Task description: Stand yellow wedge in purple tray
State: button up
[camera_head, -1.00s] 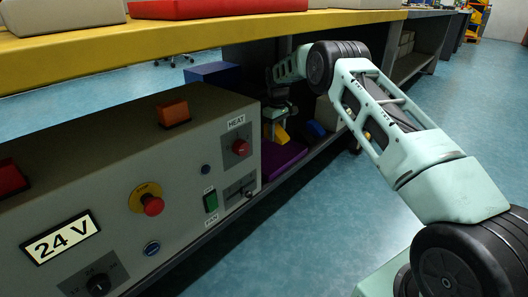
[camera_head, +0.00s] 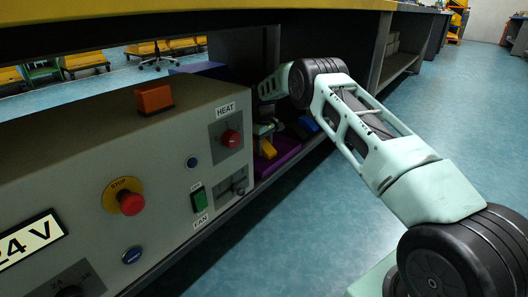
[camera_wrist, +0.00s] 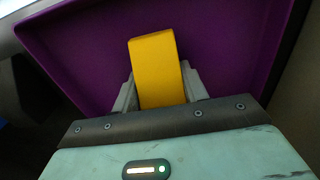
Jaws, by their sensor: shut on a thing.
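The yellow wedge (camera_wrist: 156,68) is between the two fingers of my gripper (camera_wrist: 160,90) in the wrist view, and the gripper is shut on it. In the head view the wedge (camera_head: 268,149) shows small below my gripper (camera_head: 266,134). The purple tray (camera_wrist: 75,55) fills the background behind the wedge in the wrist view. In the head view the tray (camera_head: 283,158) lies on the low shelf, just right of the grey control box. Whether the wedge touches the tray floor cannot be told. The fingertips are partly hidden by the wedge.
The grey control box (camera_head: 100,170) with knobs and switches stands close on the left. A blue object (camera_head: 309,123) lies beyond the tray on the shelf. The yellow-edged bench top (camera_head: 200,8) overhangs the shelf. The floor (camera_head: 310,230) in front is clear.

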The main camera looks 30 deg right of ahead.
aim_at(264, 143)
jog(key=shift+r, duration=0.15)
jog(key=o, duration=1.1)
jog(key=shift+f, duration=0.2)
jog(key=shift+c, duration=0.2)
jog(key=shift+r, duration=0.1)
notch_tip(264, 143, up, 8)
jog(key=p, duration=0.5)
jog(key=shift+f, duration=0.2)
